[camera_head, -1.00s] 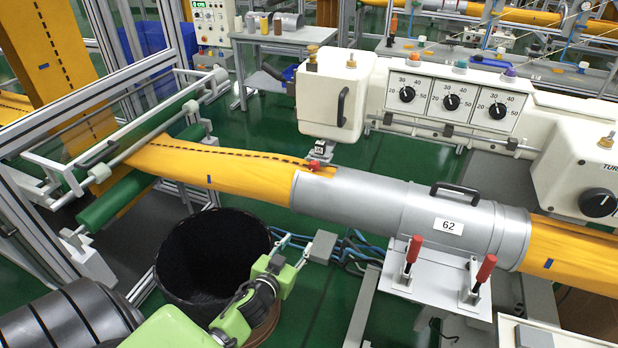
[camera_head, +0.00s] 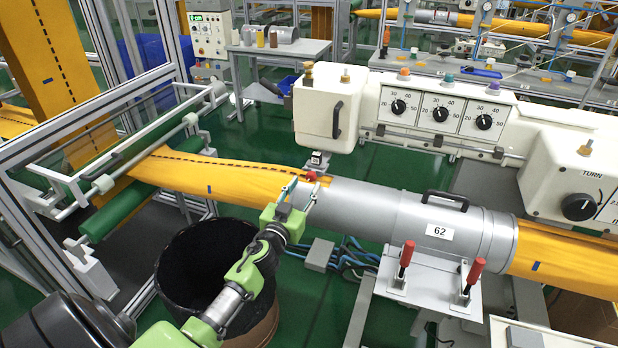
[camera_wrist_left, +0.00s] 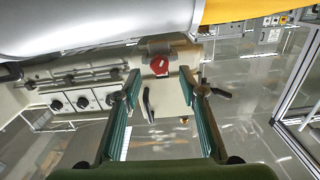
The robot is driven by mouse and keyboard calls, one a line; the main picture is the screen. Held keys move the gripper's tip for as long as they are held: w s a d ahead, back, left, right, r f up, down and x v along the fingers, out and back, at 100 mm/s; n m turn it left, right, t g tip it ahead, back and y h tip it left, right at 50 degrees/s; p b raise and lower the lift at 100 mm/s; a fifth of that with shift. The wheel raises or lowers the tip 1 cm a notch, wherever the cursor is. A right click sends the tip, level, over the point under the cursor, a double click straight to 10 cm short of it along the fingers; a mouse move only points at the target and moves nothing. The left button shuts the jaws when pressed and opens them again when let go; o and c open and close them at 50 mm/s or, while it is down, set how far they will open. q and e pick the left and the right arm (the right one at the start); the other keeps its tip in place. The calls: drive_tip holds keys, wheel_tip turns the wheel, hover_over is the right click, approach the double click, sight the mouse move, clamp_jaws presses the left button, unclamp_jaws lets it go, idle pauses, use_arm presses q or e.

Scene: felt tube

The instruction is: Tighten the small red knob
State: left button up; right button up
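The small red knob (camera_head: 311,176) sits at the left end of the grey metal tube (camera_head: 380,207), where the yellow felt (camera_head: 240,178) enters it. My left gripper (camera_head: 301,188) is just in front of the knob in the head view. In the left wrist view the red knob (camera_wrist_left: 159,65) shows as a round red disc with a pale mark. It lies between the lines of my left gripper's fingertips (camera_wrist_left: 159,74), which are spread apart. The fingers do not appear to touch it. My right gripper is in neither view.
A black bin (camera_head: 205,268) stands below my left arm. Two red-handled clamps (camera_head: 406,256) stand in front of the tube. A white machine with dials (camera_head: 440,112) runs behind it, with a white box (camera_head: 328,112) near the knob.

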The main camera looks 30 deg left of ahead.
sight(310, 178)
use_arm(q)
drive_tip(key=shift+x, duration=2.2)
clamp_jaws()
